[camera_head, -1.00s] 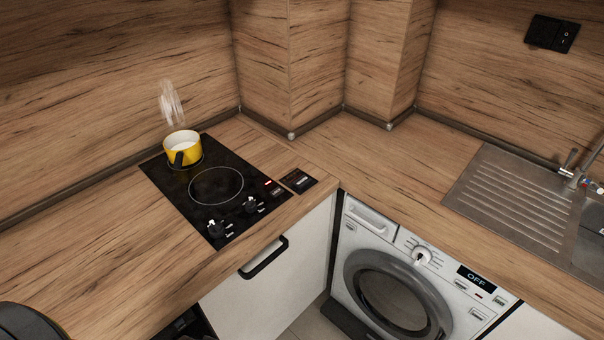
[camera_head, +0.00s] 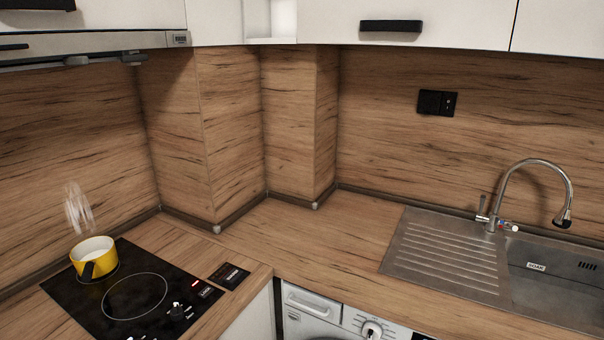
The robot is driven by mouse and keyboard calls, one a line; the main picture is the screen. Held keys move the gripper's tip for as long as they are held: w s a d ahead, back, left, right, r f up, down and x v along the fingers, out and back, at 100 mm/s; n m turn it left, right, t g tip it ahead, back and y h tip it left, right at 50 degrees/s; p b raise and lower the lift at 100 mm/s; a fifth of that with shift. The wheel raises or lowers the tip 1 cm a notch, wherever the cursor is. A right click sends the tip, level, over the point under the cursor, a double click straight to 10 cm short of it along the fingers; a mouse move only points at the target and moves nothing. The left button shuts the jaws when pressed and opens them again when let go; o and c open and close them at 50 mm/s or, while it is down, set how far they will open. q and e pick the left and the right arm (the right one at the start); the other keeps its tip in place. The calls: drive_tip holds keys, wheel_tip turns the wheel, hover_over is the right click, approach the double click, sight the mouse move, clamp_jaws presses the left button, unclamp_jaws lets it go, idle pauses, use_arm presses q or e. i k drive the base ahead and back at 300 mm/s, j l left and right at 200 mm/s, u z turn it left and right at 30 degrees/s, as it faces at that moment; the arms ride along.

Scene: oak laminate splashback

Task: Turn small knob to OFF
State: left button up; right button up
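The black cooktop (camera_head: 190,273) lies in the counter at the lower left. One of its control knobs (camera_head: 178,311) shows near the front right edge, black with white markings; the second knob is at or beyond the bottom edge of the picture. A small red light (camera_head: 195,284) glows on the cooktop. A yellow pot (camera_head: 94,258) with pale contents stands on the back burner, and steam rises above it. The knob's exact setting is too small to read. Neither of my grippers shows in this view.
A small dark panel (camera_head: 229,275) lies on the counter right of the cooktop. The washing machine (camera_head: 326,316) is below the counter. A steel sink (camera_head: 540,283) with a tall tap (camera_head: 541,168) is at the right. The corner counter (camera_head: 317,230) is clear.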

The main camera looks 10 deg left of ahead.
sight(176, 313)
drive_tip(key=u, duration=1.45)
